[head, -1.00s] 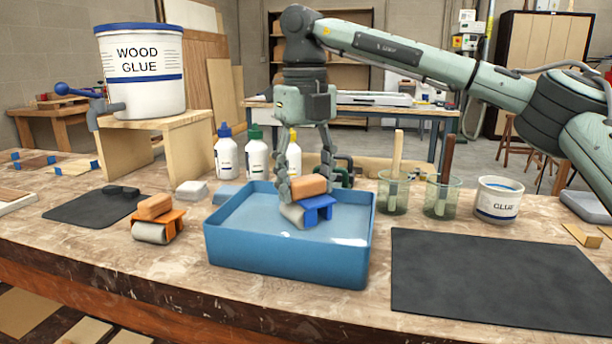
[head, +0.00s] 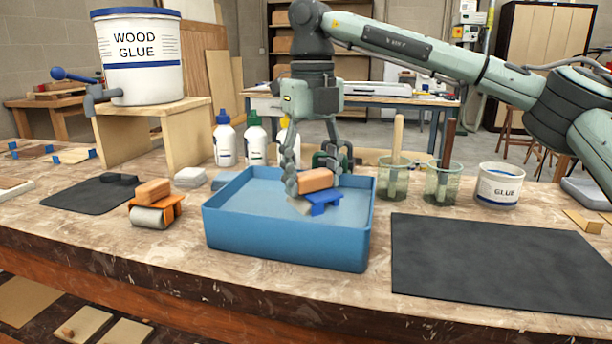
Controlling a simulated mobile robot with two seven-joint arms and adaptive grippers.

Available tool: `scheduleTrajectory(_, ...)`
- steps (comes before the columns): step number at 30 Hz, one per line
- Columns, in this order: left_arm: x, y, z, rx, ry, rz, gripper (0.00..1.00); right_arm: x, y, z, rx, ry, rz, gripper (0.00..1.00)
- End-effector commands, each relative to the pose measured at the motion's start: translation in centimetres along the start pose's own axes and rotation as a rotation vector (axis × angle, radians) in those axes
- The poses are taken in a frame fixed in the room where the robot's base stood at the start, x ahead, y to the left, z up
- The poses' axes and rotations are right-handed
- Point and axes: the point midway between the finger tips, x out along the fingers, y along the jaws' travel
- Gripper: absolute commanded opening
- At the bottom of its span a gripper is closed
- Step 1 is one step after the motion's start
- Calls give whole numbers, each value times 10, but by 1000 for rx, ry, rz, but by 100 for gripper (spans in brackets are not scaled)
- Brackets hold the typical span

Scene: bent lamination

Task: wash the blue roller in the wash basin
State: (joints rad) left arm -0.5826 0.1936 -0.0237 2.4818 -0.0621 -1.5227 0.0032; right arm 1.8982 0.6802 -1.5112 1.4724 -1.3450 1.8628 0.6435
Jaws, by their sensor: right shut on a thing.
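The blue roller (head: 323,202) has a blue frame, a wooden block handle and a pale roll. It is in the blue wash basin (head: 288,241), toward the right side, with its lower part in the water, and the roll is mostly hidden. My right gripper (head: 315,181) comes down from above and is shut on the roller's wooden handle. My left gripper is not in view.
An orange roller (head: 155,208) stands left of the basin. A dark mat (head: 490,262) lies to the right and a smaller one (head: 90,196) at left. Bottles (head: 256,142), jars with brushes (head: 394,180) and a glue tub (head: 498,187) stand behind.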

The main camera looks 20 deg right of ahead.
Motion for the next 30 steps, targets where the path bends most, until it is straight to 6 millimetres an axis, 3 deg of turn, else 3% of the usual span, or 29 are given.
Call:
scheduleTrajectory(6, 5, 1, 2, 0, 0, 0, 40, 1, -12, -12, 1, -2, 1, 33)
scheduleTrajectory(15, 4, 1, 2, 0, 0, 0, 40, -1, -12, -12, 0, -2, 0, 33)
scheduleTrajectory(30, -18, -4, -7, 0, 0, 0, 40, -3, 17, 17, 0, -1, 1, 33)
